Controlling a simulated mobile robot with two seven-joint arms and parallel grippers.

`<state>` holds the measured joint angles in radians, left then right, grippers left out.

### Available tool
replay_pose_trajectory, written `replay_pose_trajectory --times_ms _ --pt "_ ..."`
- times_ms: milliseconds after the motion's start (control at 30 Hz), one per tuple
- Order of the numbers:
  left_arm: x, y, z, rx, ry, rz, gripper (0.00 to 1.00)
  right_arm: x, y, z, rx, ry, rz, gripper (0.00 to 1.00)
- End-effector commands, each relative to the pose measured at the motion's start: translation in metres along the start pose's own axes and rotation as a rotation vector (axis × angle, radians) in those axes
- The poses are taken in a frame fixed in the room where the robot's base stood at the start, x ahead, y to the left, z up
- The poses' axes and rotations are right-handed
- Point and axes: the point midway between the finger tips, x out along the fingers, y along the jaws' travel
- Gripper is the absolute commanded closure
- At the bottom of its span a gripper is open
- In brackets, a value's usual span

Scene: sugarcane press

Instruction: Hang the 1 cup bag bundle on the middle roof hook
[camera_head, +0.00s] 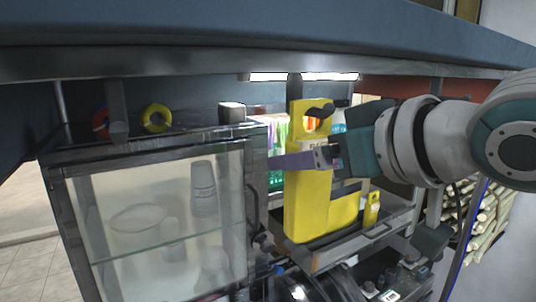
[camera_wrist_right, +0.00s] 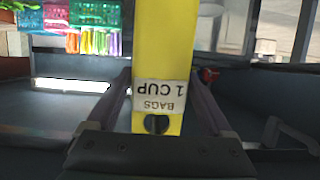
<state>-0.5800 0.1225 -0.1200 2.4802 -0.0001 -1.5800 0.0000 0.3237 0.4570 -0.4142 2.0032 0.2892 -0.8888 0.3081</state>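The yellow 1 cup bag bundle (camera_head: 308,205) is upright at the centre of the head view, with an opening near its top. In the right wrist view the bundle (camera_wrist_right: 162,45) shows its label upside down, between the two fingers. My right gripper (camera_head: 305,160) reaches in from the right, its fingers against the bundle's sides. The middle roof hook (camera_head: 294,88) comes down from the roof edge right at the bundle's top. Whether the hook passes through the opening cannot be told. My left gripper is not in view.
A glass cabinet (camera_head: 155,215) with cups inside stands at the left. Yellow (camera_head: 157,118) and red (camera_head: 101,123) rings are above it. The roof edge (camera_head: 180,62) runs close above.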

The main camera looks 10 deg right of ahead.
Motion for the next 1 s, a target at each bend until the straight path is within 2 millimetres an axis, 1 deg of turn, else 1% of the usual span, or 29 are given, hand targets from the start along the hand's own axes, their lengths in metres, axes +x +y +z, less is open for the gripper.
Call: replay_pose_trajectory --times_ms 33,100,367,467,567,667,900,933,1000 --pt "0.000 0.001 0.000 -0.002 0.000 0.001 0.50 0.000 0.000 0.000 0.000 0.000 0.000 0.08" --pt "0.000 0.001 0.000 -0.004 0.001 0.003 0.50 0.000 0.000 0.000 0.000 0.000 0.000 0.00" --pt "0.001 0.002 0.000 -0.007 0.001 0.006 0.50 -0.001 0.000 0.001 0.000 -0.002 0.000 0.00" --pt "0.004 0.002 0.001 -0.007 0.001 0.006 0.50 -0.005 0.000 0.002 0.000 0.000 0.000 0.00" --pt "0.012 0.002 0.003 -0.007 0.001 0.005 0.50 -0.015 0.000 0.004 0.000 0.000 0.000 0.00" --pt "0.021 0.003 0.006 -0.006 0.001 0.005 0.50 -0.030 0.000 0.005 -0.003 0.002 0.000 0.00" --pt "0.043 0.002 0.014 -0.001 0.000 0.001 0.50 -0.076 0.000 0.004 -0.006 0.003 0.001 0.00" --pt "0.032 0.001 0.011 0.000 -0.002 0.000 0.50 -0.081 0.000 -0.001 -0.002 -0.005 0.001 0.00" --pt "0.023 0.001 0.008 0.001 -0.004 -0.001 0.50 -0.089 0.001 -0.003 0.001 -0.006 0.001 0.00"
